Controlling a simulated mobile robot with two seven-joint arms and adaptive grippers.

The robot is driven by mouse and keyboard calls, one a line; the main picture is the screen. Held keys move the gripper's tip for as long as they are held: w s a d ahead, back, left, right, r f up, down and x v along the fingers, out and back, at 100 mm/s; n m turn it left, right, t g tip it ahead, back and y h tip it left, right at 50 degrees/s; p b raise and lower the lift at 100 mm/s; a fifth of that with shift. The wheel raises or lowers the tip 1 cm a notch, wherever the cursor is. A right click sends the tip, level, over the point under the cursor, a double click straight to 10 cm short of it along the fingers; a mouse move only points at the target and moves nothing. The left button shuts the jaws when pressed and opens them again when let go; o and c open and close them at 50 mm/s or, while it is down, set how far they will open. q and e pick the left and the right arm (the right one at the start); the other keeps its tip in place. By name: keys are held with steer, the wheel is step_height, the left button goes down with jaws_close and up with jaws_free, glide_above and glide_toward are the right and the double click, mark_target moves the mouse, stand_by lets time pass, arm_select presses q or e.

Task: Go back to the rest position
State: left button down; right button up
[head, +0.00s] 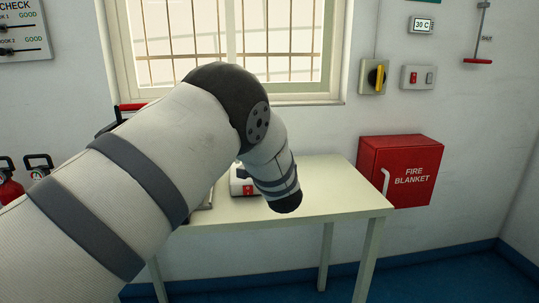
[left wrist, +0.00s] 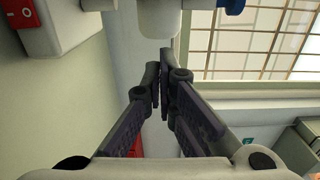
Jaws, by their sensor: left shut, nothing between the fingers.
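My left arm reaches in from the left in the head view and bends down over the table (head: 335,190). Its gripper does not show there, and the arm hides part of the table. In the left wrist view my left gripper (left wrist: 161,72) has its dark fingers together with nothing between them. A white device with a red switch (left wrist: 62,22) is at the upper left of that view, apart from the fingers. My right gripper is in neither view.
In the head view the white device (head: 238,181) stands on the table, partly behind my arm. A red fire blanket box (head: 400,170) hangs on the wall at right. A barred window (head: 300,45) is behind. Fire extinguishers (head: 9,187) are at far left. The table's right part is clear.

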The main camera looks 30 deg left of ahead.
arm_select(q)
steer(key=s+d, duration=0.2)
steer(key=s, duration=0.3)
steer(key=s+d+f+n+g+h, duration=0.2)
steer(key=s+d+f+g+h, duration=0.15)
steer(key=s+f, duration=0.95)
steer(key=s+d+f+n+g+h, duration=0.2)
steer(key=s+f+g+h, duration=0.2)
steer(key=s+f, duration=0.95)
steer(key=s+d+f+n+g+h, duration=0.1)
steer(key=s+d+f+n+g, duration=0.1)
steer(key=s, duration=0.7)
steer(key=s+d+f+n+g+h, duration=0.1)
steer(key=s+d+f+n+g, duration=0.1)
steer(key=s, duration=0.7)
steer(key=s+d+f+n+g+h, duration=0.2)
steer(key=s+d+f+g, duration=0.2)
steer(key=s, duration=0.5)
steer(key=shift+s+n+g+p, duration=0.3)
steer(key=shift+g+p, duration=0.15)
steer(key=shift+g, duration=0.1)
steer(key=shift+f, duration=0.1)
